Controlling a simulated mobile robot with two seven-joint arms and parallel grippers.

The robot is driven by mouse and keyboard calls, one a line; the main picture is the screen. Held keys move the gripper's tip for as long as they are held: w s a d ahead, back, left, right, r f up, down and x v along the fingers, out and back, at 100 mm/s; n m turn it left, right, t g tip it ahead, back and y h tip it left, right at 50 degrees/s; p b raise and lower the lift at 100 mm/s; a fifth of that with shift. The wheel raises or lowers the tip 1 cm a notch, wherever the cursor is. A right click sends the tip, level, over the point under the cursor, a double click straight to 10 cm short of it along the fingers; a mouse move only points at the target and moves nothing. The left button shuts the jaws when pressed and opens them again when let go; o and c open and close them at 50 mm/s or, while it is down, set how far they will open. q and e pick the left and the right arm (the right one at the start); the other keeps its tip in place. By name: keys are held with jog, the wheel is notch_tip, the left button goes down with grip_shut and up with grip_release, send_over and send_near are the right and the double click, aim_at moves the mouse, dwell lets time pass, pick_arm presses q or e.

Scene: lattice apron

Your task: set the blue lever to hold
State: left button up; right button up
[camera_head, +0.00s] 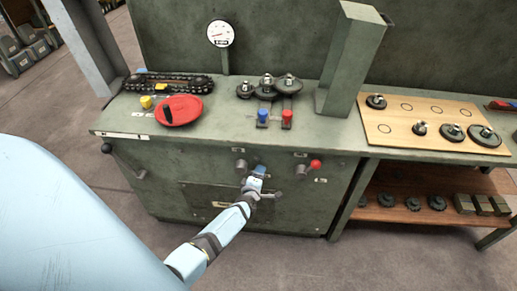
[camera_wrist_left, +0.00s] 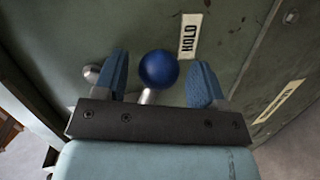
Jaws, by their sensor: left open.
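The blue lever has a round blue knob (camera_wrist_left: 158,69) on a metal stem, seen in the left wrist view against the green cabinet front. A white HOLD label (camera_wrist_left: 189,36) is just above and right of the knob in that view. My left gripper (camera_wrist_left: 158,82) is open, with one finger on each side of the knob and a visible gap on both sides. In the head view my left gripper (camera_head: 256,180) is at the cabinet front and largely covers the lever. My right gripper is not in view.
A red-knobbed lever (camera_head: 315,165) is to the right on the same cabinet front. A black-knobbed lever (camera_head: 107,148) is at its left end. The workbench top (camera_head: 215,150) holds a red disc (camera_head: 185,108) and small blue and red handles. A lower shelf (camera_head: 395,212) is at the right.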

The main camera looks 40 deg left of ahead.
pick_arm(q)
jog(key=shift+s+d+r, duration=0.1)
jog(key=shift+s, duration=0.2)
jog(key=p+v, duration=0.6)
jog(key=v, duration=0.7)
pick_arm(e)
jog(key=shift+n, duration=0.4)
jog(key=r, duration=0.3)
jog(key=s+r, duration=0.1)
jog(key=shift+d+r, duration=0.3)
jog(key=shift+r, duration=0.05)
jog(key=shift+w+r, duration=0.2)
